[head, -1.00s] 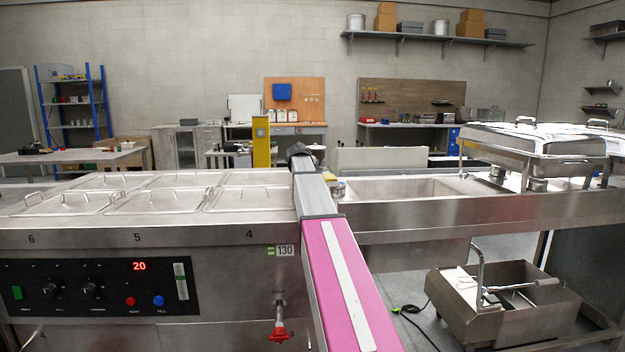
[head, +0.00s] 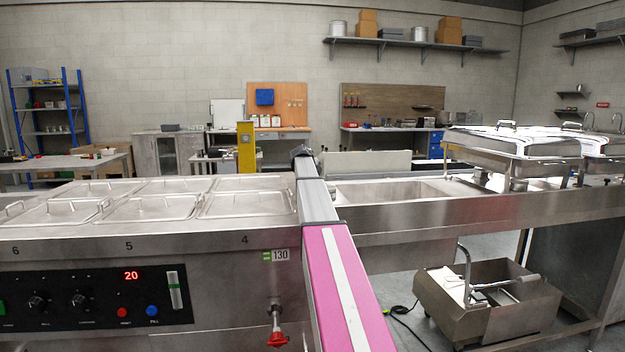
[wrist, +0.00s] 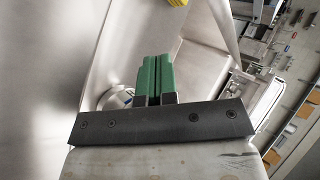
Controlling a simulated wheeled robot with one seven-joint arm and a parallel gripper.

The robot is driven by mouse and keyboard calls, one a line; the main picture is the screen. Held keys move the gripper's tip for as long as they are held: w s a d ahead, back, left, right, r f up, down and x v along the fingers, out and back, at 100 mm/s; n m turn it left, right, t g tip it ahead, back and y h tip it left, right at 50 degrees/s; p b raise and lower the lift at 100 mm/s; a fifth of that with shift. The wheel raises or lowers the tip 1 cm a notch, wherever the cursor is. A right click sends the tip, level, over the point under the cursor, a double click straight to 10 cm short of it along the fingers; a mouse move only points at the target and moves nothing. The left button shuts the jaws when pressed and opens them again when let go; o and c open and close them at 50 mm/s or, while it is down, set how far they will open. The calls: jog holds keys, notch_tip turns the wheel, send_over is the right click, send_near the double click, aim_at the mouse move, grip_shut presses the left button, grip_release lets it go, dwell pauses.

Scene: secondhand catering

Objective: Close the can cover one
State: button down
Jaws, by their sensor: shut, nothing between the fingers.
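My gripper shows in the wrist view (wrist: 154,78), with its two green fingers pressed together and nothing between them. A round metal can-like thing (wrist: 114,98) lies behind and left of the fingers in the wrist view, partly hidden by them and by my gripper's dark plate. I cannot tell whether its cover is open or shut, or whether the fingers touch it. In the head view my arm reaches forward over the counter and hides my gripper. Only a small part of something shows beside the arm there, too little to identify.
A steel counter with several lidded pans (head: 150,208) stands left of my arm. An open steel basin (head: 390,192) and a chafing dish (head: 510,142) are to the right. A yellow post (head: 246,148) rises behind the pans. A steel cart (head: 490,300) stands low at right.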

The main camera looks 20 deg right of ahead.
jog(key=shift+d, duration=0.35)
dwell(0.5)
jog(key=shift+s+a, duration=0.2)
jog(key=shift+s, duration=0.55)
jog(key=shift+r, duration=0.15)
